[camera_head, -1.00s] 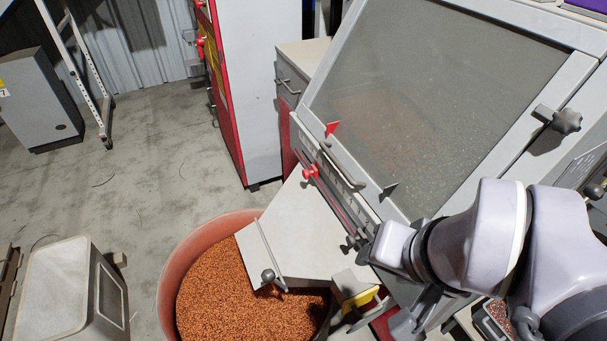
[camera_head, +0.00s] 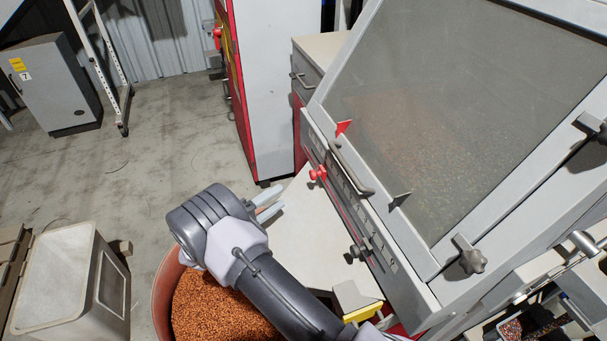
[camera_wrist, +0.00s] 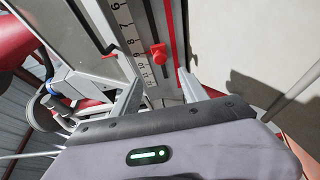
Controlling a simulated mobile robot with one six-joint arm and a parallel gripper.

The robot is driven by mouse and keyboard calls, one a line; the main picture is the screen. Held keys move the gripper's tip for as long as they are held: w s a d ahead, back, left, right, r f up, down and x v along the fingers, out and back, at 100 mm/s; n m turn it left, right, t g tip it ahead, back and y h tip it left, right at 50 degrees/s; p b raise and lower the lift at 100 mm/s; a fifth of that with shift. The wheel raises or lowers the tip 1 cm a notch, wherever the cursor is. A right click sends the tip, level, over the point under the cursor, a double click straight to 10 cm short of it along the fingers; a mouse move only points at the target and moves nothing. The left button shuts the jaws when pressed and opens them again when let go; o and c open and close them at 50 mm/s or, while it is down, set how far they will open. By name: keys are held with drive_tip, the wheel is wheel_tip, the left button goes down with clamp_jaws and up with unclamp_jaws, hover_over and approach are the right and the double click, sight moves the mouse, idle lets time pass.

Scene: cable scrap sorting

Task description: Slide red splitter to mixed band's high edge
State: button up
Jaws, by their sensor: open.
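The red splitter's knob (camera_head: 317,173) sits on the slotted, scaled rail along the front of the sloping glazed deck. A red flag (camera_head: 343,127) stands above it at the deck edge. My gripper (camera_head: 271,204) is open and empty, left of the rail and below the red knob, over the pale chute. In the wrist view its fingers (camera_wrist: 157,85) spread either side of the knob's line, apart from it. Behind the glass, a faint orange patch (camera_head: 395,125) fades into grey; the mixed band's edges are unclear.
A dark knob (camera_head: 355,252) and a grey flag (camera_head: 400,199) sit lower along the same rail. A bar handle (camera_head: 350,170) runs close beside the red knob. The chute (camera_head: 300,240) slopes to a red tub (camera_head: 163,295) of copper granules. Open floor lies left.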

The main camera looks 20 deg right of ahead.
sight(311, 176)
drive_tip(key=b+x, duration=0.3)
drive_tip(key=x, duration=1.1)
drive_tip(key=shift+w+d, duration=0.1)
drive_tip(key=shift+d, duration=0.25)
clamp_jaws()
idle(0.4)
